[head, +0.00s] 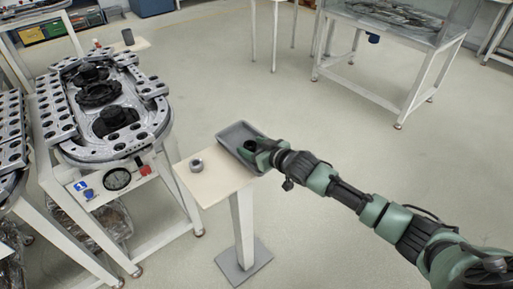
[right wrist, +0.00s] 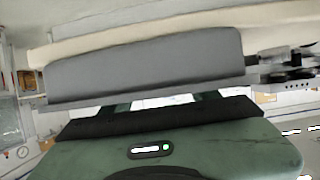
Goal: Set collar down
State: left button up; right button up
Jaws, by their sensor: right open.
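A small grey metal collar (head: 196,165) stands on the bare left part of a small cream-topped stand (head: 213,184). My right gripper (head: 254,148) is open at the grey tray (head: 234,132), which sits at the stand's right side. The gripper is apart from the collar, to its right. In the right wrist view, my right gripper's two fingers (right wrist: 160,106) are spread, and the tray's grey wall (right wrist: 150,65) fills the space beyond them. No collar shows between the fingers. Whether the fingers touch the tray I cannot tell. My left gripper is not in view.
A ring track (head: 152,125) with metal blocks and dark round parts lies on a white-legged table at left, with a gauge (head: 117,179) on its front. A glass-sided table (head: 390,30) stands at back right. The floor between is clear.

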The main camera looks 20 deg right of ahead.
jog(key=v, duration=1.2)
jog(key=shift+s, duration=0.1)
